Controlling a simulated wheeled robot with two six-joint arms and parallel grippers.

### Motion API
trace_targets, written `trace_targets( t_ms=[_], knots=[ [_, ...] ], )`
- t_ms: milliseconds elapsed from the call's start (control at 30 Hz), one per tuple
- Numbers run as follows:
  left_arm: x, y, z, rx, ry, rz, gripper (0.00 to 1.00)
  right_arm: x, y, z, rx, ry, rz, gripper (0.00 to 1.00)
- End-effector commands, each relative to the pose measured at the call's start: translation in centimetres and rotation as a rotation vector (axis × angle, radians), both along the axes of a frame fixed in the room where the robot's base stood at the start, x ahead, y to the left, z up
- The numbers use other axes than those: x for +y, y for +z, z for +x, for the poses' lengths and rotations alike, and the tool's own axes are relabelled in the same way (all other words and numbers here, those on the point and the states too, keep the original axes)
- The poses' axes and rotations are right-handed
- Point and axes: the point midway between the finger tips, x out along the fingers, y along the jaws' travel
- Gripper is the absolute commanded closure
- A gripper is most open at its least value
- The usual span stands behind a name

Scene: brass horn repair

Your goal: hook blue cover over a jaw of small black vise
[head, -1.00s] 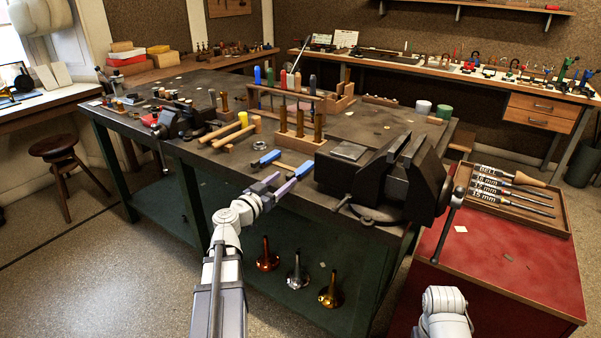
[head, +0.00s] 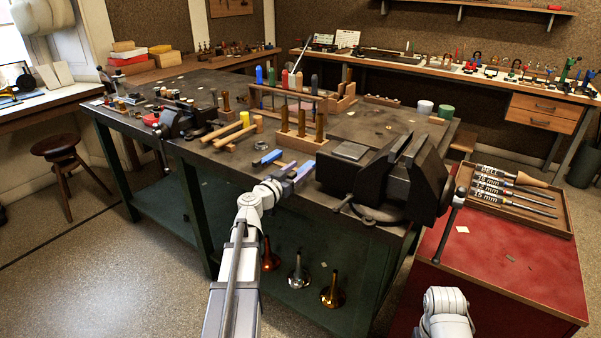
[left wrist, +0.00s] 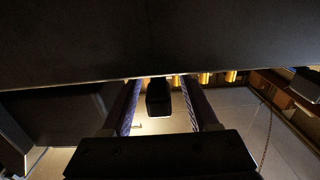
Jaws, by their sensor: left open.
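My left gripper (head: 291,176) is at the front edge of the dark bench, left of the large black vise. Its purple fingers are open; they also show in the left wrist view (left wrist: 157,84), with a dark block (left wrist: 158,98) seen between them that I cannot name. One blue piece (head: 266,158) lies on the bench just behind the gripper. Another blue patch (head: 304,168) shows close by the fingertips; I cannot tell whether they touch it. The small black vise (head: 174,124) stands at the bench's left front edge, well away from the gripper. My right gripper is out of view.
The large black vise (head: 398,178) stands close right of my left gripper. Wooden-handled mallets (head: 232,132), a metal ring (head: 263,145) and a wooden rack with posts (head: 301,140) stand behind. A red-topped cabinet (head: 500,262) is at right.

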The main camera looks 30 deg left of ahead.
Motion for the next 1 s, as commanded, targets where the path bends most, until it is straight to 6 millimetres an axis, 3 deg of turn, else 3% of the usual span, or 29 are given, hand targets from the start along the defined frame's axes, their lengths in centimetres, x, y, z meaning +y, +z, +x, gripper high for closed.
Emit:
trace_targets(
  t_ms=[67, 600, 1000],
  knots=[
    [0.0, 0.0, -0.06, 0.0, 0.0, 0.0, 0.4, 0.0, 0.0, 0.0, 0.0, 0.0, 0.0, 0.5],
    [0.03, 0.0, -0.09, 0.0, 0.0, 0.0, 1.0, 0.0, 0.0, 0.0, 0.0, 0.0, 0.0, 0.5],
    [0.03, 0.0, -0.08, 0.0, 0.0, 0.0, 1.0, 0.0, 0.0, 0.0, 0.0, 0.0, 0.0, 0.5]
  ],
)
